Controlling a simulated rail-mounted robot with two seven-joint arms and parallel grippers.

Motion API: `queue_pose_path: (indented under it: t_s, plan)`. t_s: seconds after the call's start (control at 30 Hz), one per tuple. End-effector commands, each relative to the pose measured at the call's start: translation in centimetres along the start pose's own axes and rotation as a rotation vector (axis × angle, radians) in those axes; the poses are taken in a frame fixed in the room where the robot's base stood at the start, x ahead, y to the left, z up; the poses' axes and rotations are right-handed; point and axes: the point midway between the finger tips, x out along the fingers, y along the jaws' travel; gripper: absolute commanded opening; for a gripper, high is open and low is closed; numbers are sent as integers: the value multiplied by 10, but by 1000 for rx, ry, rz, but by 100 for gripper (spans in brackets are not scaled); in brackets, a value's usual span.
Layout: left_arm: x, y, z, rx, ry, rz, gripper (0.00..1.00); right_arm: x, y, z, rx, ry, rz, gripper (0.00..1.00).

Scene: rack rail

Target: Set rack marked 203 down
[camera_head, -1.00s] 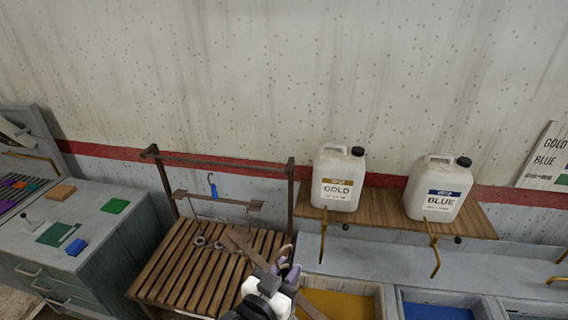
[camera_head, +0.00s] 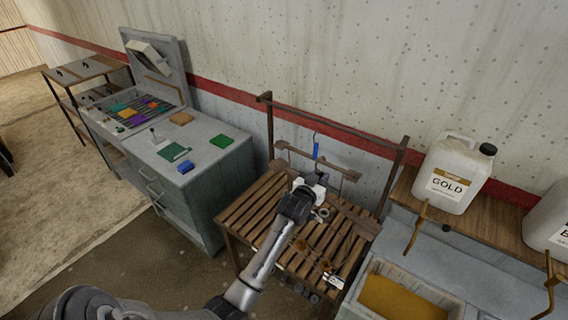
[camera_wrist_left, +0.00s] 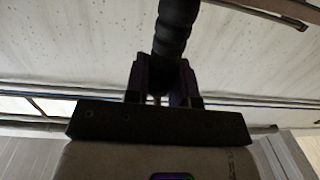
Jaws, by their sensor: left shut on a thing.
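My left gripper (camera_head: 312,182) is above the back of the slatted wooden bench (camera_head: 250,217), just in front of the hanging bar. In the left wrist view its purple fingers (camera_wrist_left: 162,85) are shut on a black ribbed grip (camera_wrist_left: 176,30). Whether this grip belongs to rack 203 cannot be told; no number is readable. A wooden bar with a blue-gripped hook (camera_head: 316,151) hangs from the bench's metal frame (camera_head: 340,124), partly behind the gripper. A small white tag (camera_head: 334,282) shows near the bench's front right. My right gripper is not in view.
A grey cabinet (camera_head: 190,200) with coloured tiles stands left of the bench. At right, a shelf carries the GOLD jug (camera_head: 451,180) and another jug (camera_head: 549,215). Below it is a trough with yellow contents (camera_head: 400,300). Metal rings (camera_head: 321,214) lie on the bench.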

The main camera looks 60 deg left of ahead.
Motion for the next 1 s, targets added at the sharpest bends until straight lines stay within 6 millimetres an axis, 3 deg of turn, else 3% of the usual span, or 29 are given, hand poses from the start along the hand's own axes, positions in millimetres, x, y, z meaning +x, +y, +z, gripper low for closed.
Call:
queue_pose_path:
  t_s: [0.03,0.2,0.43,0.7,1.0]
  plan:
    - [11,-20,5,-1,3,-32,0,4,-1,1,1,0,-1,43]
    - [36,-80,20,-7,1,-123,0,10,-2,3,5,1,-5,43]
    - [54,-140,35,-12,0,-215,0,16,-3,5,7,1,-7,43]
    - [60,-172,44,-15,-1,-266,0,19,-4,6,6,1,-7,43]
    - [61,-175,53,-15,0,-272,0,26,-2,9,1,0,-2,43]
